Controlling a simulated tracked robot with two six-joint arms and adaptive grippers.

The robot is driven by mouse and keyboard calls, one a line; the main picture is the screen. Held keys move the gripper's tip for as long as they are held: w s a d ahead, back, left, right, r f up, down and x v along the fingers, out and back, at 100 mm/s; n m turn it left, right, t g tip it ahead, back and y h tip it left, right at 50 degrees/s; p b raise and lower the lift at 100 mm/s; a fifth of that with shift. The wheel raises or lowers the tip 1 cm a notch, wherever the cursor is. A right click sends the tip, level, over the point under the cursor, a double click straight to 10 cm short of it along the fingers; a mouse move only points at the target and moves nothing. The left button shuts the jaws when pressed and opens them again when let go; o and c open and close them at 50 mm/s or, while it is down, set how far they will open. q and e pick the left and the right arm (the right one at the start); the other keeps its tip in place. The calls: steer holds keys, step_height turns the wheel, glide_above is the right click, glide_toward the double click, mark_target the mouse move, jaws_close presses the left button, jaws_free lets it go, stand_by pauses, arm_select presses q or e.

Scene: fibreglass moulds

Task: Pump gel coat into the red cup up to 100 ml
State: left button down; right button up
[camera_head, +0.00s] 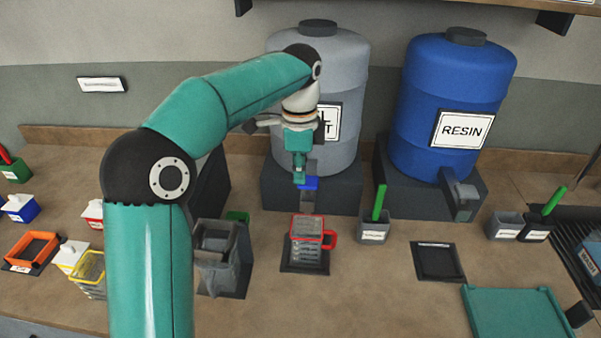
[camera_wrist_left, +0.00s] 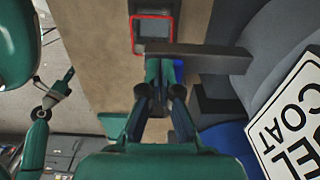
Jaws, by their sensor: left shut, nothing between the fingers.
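The red cup (camera_head: 309,243), clear with a red rim and handle, stands upright on a dark pad (camera_head: 290,268) below the grey gel coat drum (camera_head: 343,95). Its rim also shows in the left wrist view (camera_wrist_left: 152,17); its fill level cannot be told. A blue part (camera_head: 308,183) sits at the drum's outlet (camera_head: 307,200), above the cup. My left gripper (camera_head: 299,176) is shut and empty, its tips at the blue part; whether they touch cannot be told. A teal arm, apparently my right, shows in the left wrist view, its gripper (camera_wrist_left: 68,76) too small to read.
A blue RESIN drum (camera_head: 450,95) stands on a dark block at right. A grey holder with a green stick (camera_head: 374,225) is right of the cup. A grey container (camera_head: 215,262) is left of it. An empty dark pad (camera_head: 437,262) and teal tray (camera_head: 515,315) lie at right.

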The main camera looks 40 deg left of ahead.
mark_target(300, 187)
arm_select(q)
step_height(300, 187, down, 4)
steer(key=shift+r+b, duration=0.1)
steer(key=shift+b, duration=0.95)
steer(key=shift+s+d, duration=0.1)
stand_by(0.6)
